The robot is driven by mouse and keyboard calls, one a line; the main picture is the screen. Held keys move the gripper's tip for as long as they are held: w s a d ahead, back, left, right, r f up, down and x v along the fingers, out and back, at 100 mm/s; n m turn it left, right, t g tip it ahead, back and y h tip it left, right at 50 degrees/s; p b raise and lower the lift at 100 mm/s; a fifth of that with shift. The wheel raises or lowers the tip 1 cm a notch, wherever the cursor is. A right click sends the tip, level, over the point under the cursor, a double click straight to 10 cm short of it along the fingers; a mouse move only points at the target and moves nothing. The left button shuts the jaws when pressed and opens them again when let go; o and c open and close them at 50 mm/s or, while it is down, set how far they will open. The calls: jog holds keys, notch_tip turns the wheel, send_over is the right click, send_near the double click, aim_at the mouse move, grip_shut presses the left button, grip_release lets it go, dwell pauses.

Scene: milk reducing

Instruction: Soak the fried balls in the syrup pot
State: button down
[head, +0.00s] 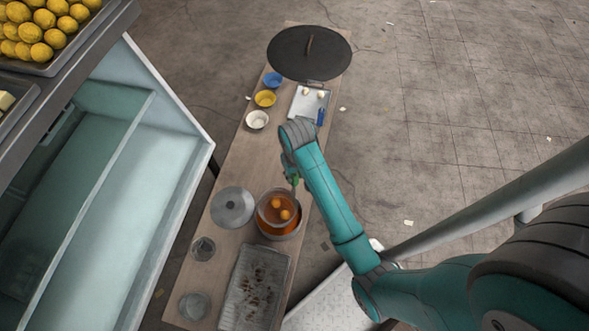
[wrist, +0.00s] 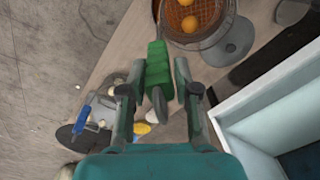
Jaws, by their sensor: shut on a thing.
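The syrup pot (head: 281,237) stands on the long wooden table, with orange-brown liquid showing. A round wire strainer (wrist: 222,18) with a green handle (wrist: 158,62) overlaps the pot's mouth; I cannot tell how deep it sits. Two orange fried balls (head: 285,215) lie in the strainer and also show in the wrist view (wrist: 187,24). My gripper (wrist: 160,78) is shut on the green handle, and in the head view it (head: 293,180) is just beyond the pot.
A metal lid (head: 232,208) lies left of the pot. A stained tray (head: 255,290) and glass bowls (head: 194,306) are nearer. Small bowls (head: 265,98), a white tray (head: 309,104) and a dark round pan (head: 309,53) are at the far end. An open freezer (head: 190,110) borders the left.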

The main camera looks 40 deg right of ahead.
jog(key=shift+f, duration=4.6)
dwell(3.4)
